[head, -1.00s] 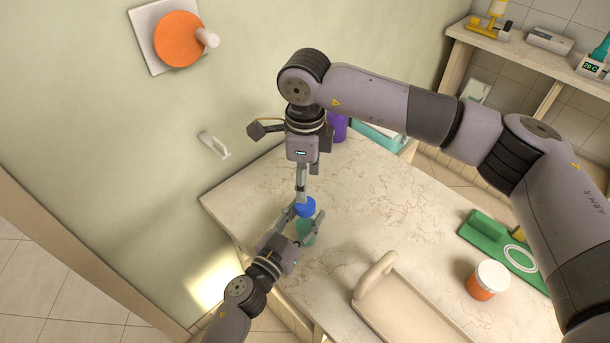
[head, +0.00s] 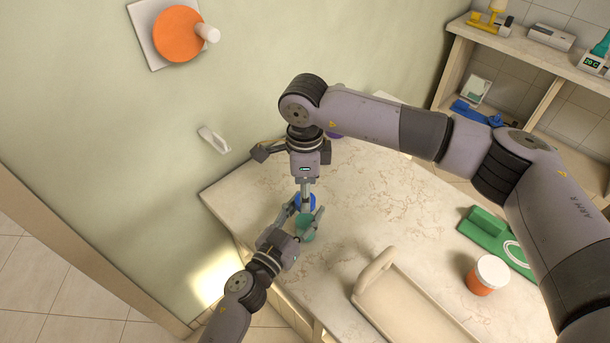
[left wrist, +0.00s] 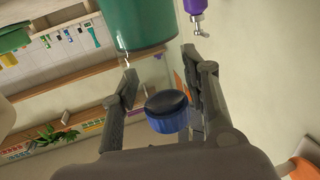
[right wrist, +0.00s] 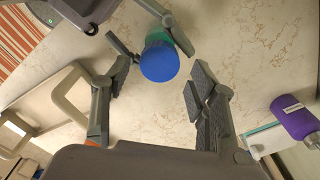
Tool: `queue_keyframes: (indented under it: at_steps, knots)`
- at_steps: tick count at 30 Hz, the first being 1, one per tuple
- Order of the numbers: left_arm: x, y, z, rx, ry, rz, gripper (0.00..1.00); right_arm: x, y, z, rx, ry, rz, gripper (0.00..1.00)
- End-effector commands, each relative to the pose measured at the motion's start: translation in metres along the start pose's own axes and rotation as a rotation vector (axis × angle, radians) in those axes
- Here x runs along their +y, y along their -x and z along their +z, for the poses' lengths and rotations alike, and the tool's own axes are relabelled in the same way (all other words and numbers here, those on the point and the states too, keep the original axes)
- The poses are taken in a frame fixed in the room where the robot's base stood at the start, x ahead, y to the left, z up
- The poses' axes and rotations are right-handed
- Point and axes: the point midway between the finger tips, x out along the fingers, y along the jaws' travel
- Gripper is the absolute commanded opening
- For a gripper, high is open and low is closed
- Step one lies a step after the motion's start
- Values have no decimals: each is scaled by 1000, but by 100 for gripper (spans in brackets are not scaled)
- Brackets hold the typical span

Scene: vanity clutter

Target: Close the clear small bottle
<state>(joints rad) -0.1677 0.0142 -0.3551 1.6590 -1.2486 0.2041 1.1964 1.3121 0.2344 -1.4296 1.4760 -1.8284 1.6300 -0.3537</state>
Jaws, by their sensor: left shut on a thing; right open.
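The clear small bottle, with green contents (head: 305,228), is at the near left part of the counter in the head view. My left gripper (head: 302,222) is shut on it. A blue cap (head: 305,201) is at the bottle's top end, and in the right wrist view the cap (right wrist: 160,62) partly covers the bottle (right wrist: 182,40). The left wrist view, upside down, shows the cap's dark underside (left wrist: 166,103) and the green part (left wrist: 140,25) with a gap between.
A beige tray (head: 375,268) with a raised handle lies on the marble counter (head: 370,195). An orange jar with white lid (head: 488,275) and a green holder (head: 485,228) are at the right. A purple bottle (right wrist: 295,118) stands near the right gripper.

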Motion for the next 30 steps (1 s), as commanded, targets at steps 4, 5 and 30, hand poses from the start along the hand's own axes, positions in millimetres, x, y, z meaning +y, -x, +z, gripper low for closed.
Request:
queue_keyframes:
  at_steps: [4,5,30]
  knots:
    - [0,0,1,-2,2,1,0,1,-19,0,0,0,2,53]
    - [0,0,1,-2,2,1,0,0,-22,0,0,0,2,53]
    - [0,0,1,-2,2,1,0,0,-29,0,0,0,0,25]
